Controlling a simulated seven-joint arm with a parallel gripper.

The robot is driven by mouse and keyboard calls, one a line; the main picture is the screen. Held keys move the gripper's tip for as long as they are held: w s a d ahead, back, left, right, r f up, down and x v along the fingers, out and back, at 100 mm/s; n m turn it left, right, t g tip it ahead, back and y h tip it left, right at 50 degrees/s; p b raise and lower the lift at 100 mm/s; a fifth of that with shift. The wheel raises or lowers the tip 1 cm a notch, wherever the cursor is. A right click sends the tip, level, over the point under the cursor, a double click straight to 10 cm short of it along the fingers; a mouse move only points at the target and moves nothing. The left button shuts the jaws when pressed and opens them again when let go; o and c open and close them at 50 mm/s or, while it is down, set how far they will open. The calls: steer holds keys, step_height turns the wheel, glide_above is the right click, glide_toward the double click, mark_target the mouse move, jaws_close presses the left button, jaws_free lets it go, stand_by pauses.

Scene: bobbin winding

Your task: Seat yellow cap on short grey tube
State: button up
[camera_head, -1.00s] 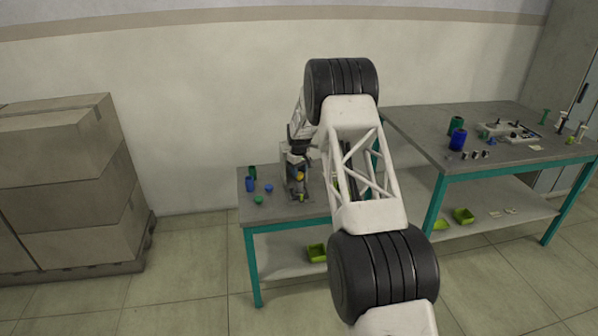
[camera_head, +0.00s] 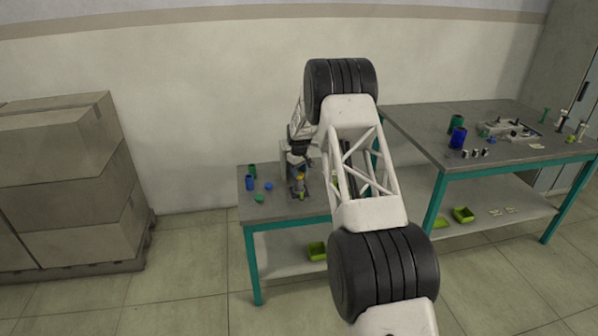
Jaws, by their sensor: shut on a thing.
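My gripper (camera_head: 301,165) is over the left table, beside the small grey machine. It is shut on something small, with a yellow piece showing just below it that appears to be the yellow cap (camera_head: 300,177). Below that, a small yellowish part (camera_head: 301,195) sits low at the front of the machine. The short grey tube cannot be made out at this size. I cannot tell whether the cap touches anything underneath. My arm hides the right part of the left table.
On the left table (camera_head: 285,210) stand a blue cylinder (camera_head: 250,182) and a green cylinder (camera_head: 252,170), with a blue cap (camera_head: 268,186) and a green cap (camera_head: 259,198). The right table (camera_head: 420,135) holds blue and green cylinders and small parts. Stacked boxes (camera_head: 75,180) stand at left.

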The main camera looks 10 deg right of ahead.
steer(key=o, duration=0.8)
steer(key=shift+r, duration=0.15)
steer(key=shift+r, duration=3.35)
